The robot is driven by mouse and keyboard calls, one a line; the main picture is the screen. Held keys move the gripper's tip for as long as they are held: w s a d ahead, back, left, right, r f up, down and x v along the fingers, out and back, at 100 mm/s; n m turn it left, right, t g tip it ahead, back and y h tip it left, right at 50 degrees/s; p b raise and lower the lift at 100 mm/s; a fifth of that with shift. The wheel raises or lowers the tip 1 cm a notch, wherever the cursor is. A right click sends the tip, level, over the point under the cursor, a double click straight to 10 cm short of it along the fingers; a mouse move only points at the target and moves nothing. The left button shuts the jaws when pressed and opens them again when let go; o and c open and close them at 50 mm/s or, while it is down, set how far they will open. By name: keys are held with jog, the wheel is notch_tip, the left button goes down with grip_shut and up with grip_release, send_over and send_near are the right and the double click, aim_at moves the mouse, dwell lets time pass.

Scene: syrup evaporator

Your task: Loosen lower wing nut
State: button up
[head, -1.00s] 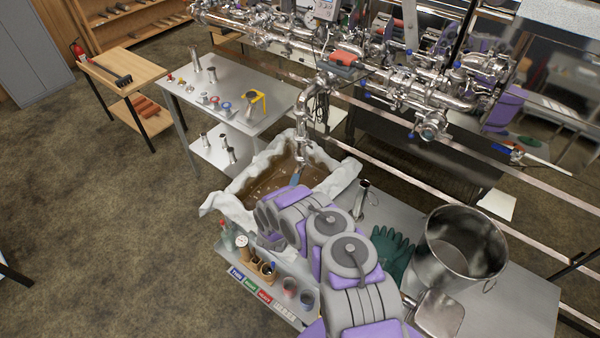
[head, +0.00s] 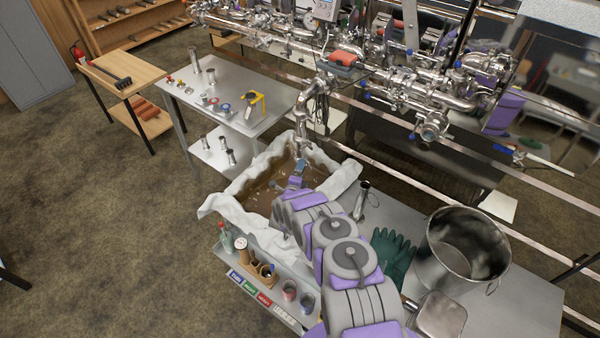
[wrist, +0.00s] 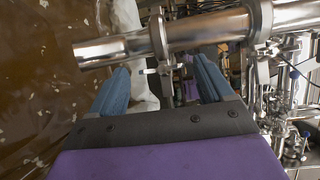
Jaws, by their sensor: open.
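My gripper (wrist: 160,82) is open in the wrist view, with one blue finger on each side. A shiny steel pipe (wrist: 205,30) crosses in front of the fingers, its open end to the left. A clamp (wrist: 158,38) rings this pipe, and a small metal wing nut (wrist: 164,69) hangs from it, in the gap between the fingers and not gripped. A second, larger clamp (wrist: 262,20) sits farther right on the pipe. In the head view my gripper (head: 298,168) is just under the lower end of the downpipe (head: 301,135); the nut is too small to tell there.
A cloth-lined tub of brown liquid (head: 262,190) lies below the pipe. A steel pot (head: 462,250), green gloves (head: 393,258) and a small rack (head: 257,265) stand near my arm. A side table (head: 235,100) holds fittings.

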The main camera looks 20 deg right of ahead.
jog(key=shift+c, duration=0.4)
jog(key=c, duration=1)
jog(key=shift+o, duration=0.2)
jog(key=shift+w+a+r+n+g+y+b, duration=0.1)
jog(key=shift+r+n+g+y+b, duration=0.05)
jog(key=shift+n+g+b, duration=0.8)
jog(key=shift+w+a+r+n+g+y+b, duration=0.1)
jog(key=shift+w+r+n+g+b, duration=0.1)
jog(key=shift+n+g+b, duration=0.75)
jog(key=shift+w+a+r+n+g+y+b, duration=0.15)
jog(key=shift+n+g+b, duration=0.35)
jog(key=shift+n+g, duration=0.85)
jog(key=shift+s+d+g, duration=0.1)
jog(key=shift+g, duration=0.15)
